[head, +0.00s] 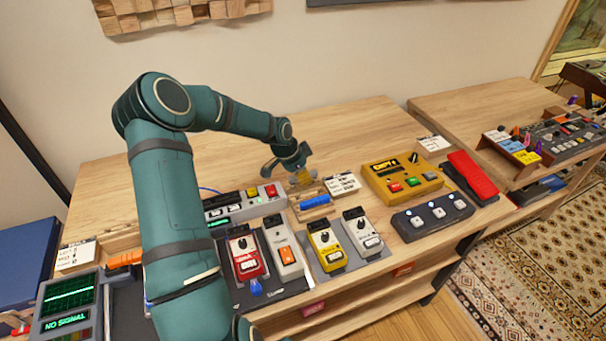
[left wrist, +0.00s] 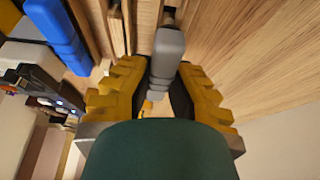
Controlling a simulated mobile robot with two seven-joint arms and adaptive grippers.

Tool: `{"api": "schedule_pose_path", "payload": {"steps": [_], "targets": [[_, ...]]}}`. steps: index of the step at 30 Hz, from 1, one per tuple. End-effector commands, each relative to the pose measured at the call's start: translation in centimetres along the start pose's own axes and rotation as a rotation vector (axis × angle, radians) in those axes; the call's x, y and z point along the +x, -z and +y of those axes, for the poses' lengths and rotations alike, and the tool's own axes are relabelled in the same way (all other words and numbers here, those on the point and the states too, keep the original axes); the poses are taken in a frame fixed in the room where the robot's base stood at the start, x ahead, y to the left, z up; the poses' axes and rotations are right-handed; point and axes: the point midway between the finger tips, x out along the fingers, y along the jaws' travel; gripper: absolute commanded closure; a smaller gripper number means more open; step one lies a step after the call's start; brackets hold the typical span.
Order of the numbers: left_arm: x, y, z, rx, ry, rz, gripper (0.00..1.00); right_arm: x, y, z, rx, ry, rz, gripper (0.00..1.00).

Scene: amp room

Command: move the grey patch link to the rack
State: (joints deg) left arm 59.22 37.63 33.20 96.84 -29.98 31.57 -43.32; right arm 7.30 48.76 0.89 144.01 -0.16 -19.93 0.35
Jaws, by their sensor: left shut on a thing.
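The grey patch link (left wrist: 167,55) shows in the left wrist view between the yellow finger pads of my left gripper (left wrist: 160,92), which is shut on it. In the head view my left gripper (head: 303,178) is at the back of the small wooden rack (head: 308,189), and the grey link is hard to make out there. A blue link (head: 316,201) lies at the front of the rack and also shows in the left wrist view (left wrist: 58,30). I cannot tell whether the grey link touches the rack. My right gripper is not in view.
A power strip (head: 245,205) with lit switches is left of the rack. Red (head: 244,255), white, and yellow (head: 325,245) pedals stand in front. The table's back is bare wood.

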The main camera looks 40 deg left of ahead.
Motion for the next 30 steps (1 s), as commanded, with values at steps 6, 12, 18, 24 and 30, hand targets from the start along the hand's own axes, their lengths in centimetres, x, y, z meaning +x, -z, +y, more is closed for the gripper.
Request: {"api": "schedule_pose_path", "payload": {"steps": [6, 12, 18, 24, 30], "targets": [[0.0, 0.0, 0.0, 0.000, 0.000, 0.001, 1.00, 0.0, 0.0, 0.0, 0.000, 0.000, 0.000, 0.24], [0.1, 0.0, 0.0, 0.000, 0.000, 0.001, 1.00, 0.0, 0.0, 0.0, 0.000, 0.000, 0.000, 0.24], [0.4, -0.1, 0.0, 0.000, 0.000, 0.001, 1.00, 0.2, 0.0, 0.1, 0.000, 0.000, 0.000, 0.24], [0.8, -0.3, 0.0, 0.000, 0.000, 0.002, 1.00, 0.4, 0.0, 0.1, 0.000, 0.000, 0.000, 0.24], [1.0, -0.4, 0.0, -0.001, 0.001, 0.001, 1.00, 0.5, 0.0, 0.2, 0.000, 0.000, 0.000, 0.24]]}}
